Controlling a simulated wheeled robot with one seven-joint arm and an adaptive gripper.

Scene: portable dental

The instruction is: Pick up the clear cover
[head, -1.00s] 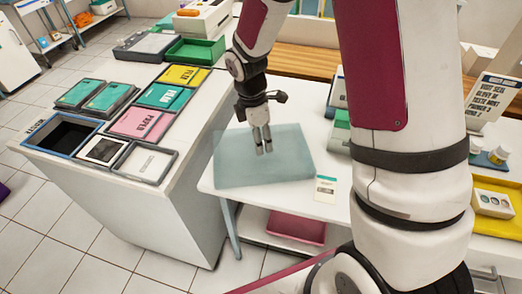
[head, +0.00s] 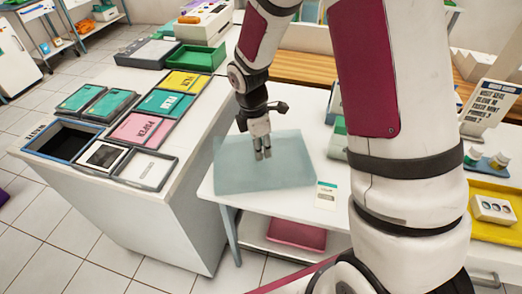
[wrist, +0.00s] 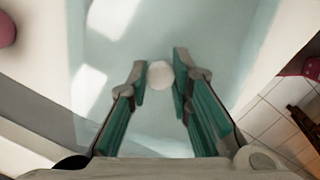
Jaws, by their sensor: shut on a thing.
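The clear cover (head: 290,165) is a pale blue-green see-through box shape on the white table in the middle of the head view. It fills much of the wrist view (wrist: 215,40). A round white knob (wrist: 160,74) stands on its top. My gripper (wrist: 160,77) is shut on this knob, one teal-padded finger on each side. In the head view my gripper (head: 263,155) points down at the top of the cover. I cannot tell whether the cover's lower edge touches the table.
A small white and green card (head: 326,196) lies just right of the cover on the table. A counter with labelled trays (head: 140,127) stands to the left. A pink tray (head: 296,235) sits on the shelf below. A yellow tray (head: 490,236) is at the right.

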